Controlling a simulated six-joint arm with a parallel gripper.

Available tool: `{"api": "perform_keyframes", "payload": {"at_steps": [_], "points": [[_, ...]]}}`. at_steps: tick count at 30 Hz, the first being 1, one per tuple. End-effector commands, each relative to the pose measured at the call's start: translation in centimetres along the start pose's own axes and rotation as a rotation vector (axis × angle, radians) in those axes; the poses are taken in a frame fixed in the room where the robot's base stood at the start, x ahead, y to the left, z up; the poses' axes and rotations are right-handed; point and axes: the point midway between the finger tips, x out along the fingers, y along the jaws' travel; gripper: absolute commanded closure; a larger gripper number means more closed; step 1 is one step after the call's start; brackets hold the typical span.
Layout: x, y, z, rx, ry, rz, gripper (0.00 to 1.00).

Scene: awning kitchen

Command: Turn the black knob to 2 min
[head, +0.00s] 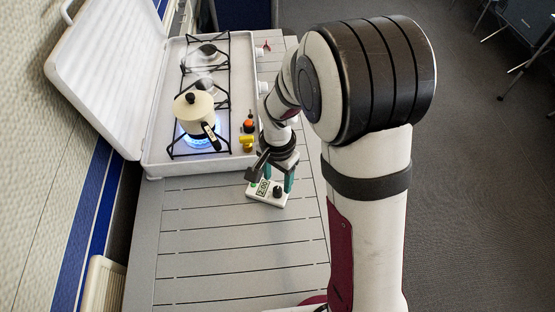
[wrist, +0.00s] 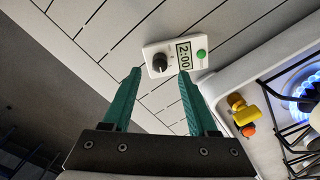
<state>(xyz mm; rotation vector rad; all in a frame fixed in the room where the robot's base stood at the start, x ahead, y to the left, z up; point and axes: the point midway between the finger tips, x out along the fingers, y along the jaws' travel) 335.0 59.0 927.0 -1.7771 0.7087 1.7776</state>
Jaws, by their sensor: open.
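A small white timer (head: 256,196) lies on the grey slatted table. It also shows in the wrist view (wrist: 173,69), with a display (wrist: 184,55) reading 2:00. Its black knob (wrist: 160,62) sits at one end of its face and a green button (wrist: 201,54) at the other. The black knob also shows in the head view (head: 277,192). My gripper (wrist: 159,74) is open with teal fingers. In the wrist view the fingertips appear at the timer's near edge, one on each side of the knob. I cannot tell whether they touch it.
A white camping stove (head: 160,158) with an open lid stands behind the timer. A pot (head: 193,105) sits over a lit blue flame. Yellow and orange knobs (head: 247,142) are on the stove's side. The table's front part is clear.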

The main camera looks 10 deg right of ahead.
Motion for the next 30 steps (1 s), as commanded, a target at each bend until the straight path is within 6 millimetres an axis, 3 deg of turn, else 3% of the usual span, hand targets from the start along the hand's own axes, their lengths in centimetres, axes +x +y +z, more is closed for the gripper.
{"api": "perform_keyframes", "payload": {"at_steps": [6, 12, 27, 30], "points": [[-7.1, -0.1, -0.1, -0.001, 0.005, -0.006, 0.41], [-10.8, 0.0, 0.0, 0.0, 0.001, -0.002, 0.41], [-11.6, 0.0, 0.0, -0.001, 0.0, 0.0, 0.41], [-12.6, 1.7, 0.9, -0.019, -0.009, -0.008, 0.41]]}}
